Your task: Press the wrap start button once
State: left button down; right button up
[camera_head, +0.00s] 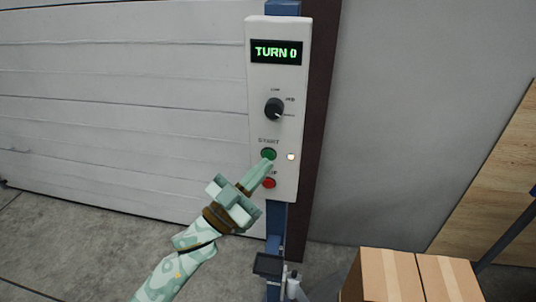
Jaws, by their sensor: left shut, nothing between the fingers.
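The control panel (280,108) is a white upright box on a blue post. Its display (277,52) reads "TURN 0" in green. The green start button (268,154) sits below the word START. A red button (269,183) is below it, with its label partly hidden by my gripper. A small light (291,156) glows to the right of the green button. My left gripper (266,163) is shut and empty, its tips just at the lower edge of the green button. I cannot tell whether they touch it. My right gripper is not in view.
A black rotary knob (274,108) is on the panel above the start button. Cardboard boxes (405,277) stand at the lower right. A white slatted door (120,100) is behind on the left, and a wooden panel (495,185) is at the right.

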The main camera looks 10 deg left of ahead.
pick_arm(q)
jog(key=shift+s+p, duration=1.1)
jog(key=shift+s, duration=1.4)
